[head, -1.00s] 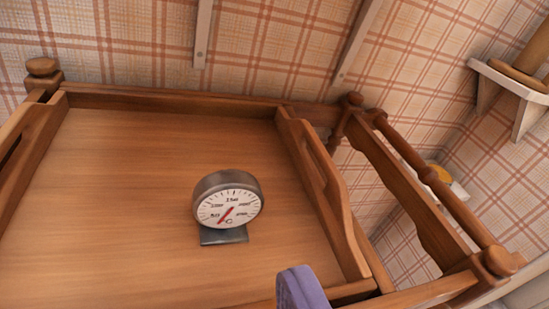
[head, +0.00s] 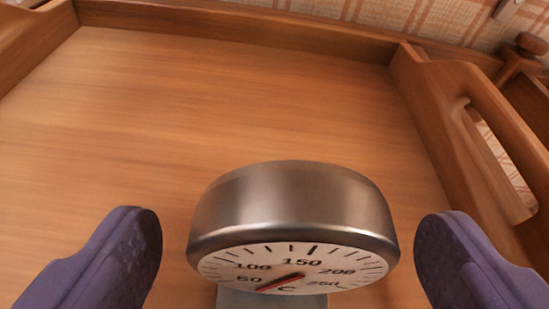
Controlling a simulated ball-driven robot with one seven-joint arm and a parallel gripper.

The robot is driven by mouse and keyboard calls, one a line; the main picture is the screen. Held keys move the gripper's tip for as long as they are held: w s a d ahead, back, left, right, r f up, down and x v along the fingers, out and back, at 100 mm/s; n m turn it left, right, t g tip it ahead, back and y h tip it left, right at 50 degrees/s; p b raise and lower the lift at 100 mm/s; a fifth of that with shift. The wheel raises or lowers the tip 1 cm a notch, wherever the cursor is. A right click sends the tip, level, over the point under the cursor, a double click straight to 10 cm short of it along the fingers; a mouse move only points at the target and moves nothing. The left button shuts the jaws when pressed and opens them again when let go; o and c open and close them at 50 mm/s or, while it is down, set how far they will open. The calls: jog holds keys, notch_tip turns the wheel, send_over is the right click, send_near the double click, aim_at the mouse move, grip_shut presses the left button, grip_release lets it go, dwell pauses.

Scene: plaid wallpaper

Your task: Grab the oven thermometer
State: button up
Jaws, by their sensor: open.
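The oven thermometer (head: 293,210) is a round steel dial with a white face, black numbers and a red needle. It stands upright on a grey metal foot on the wooden tray (head: 230,90), low in the middle of the picture. My gripper (head: 288,235) is open, with one purple finger to the left of the dial and the other to its right. A gap shows on both sides, wider on the left. The lower part of the foot is cut off by the picture edge.
The tray has raised wooden walls; its right wall (head: 450,120) has a handle slot and stands close beyond my right finger. The back wall (head: 250,20) runs across the top. The tray floor behind the thermometer is clear. Plaid wallpaper (head: 400,18) lies beyond.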

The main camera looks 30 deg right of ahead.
jog(key=shift+x, duration=0.9)
jog(key=c, duration=1.1)
